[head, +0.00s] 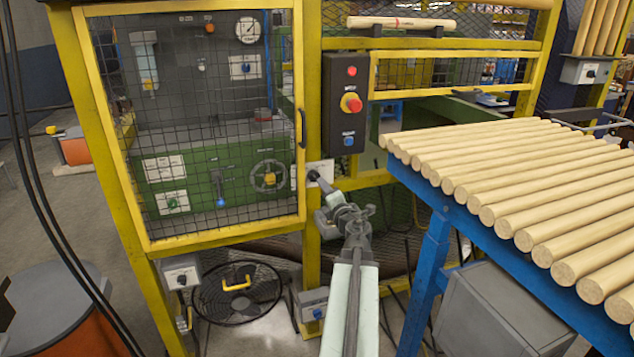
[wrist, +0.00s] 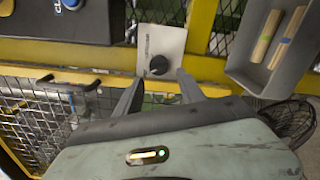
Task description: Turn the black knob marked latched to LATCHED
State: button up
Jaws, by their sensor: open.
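The black knob (wrist: 158,64) sits on a white plate (wrist: 165,42) fixed to a yellow rail in the wrist view. The plate carries small lettering that I cannot read, and the knob's pointing direction is unclear. My gripper (wrist: 159,76) is open, with one dark finger on each side of the knob's near side. I cannot tell whether either finger touches it. In the head view the white plate (head: 327,167) shows on the yellow post, and my gripper (head: 316,183) reaches up to it, largely hiding the knob.
A black control box (head: 345,103) with red and blue buttons hangs above the plate. A yellow mesh door (head: 205,120) stands at left. A blue-framed table (head: 440,200) with several wooden rods (head: 530,190) is at right. A grey tray (wrist: 265,60) holds wood pieces in the wrist view.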

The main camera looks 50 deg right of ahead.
aim_at(315, 179)
jog(key=w+d, duration=0.1)
jog(key=w, duration=0.1)
jog(key=w+d+n, duration=0.1)
jog(key=w, duration=0.1)
jog(key=w+d+n, duration=0.1)
jog(key=w+d, duration=0.1)
jog(key=w, duration=0.1)
jog(key=shift+d, duration=0.1)
jog(key=shift+c, duration=0.3)
grip_shut()
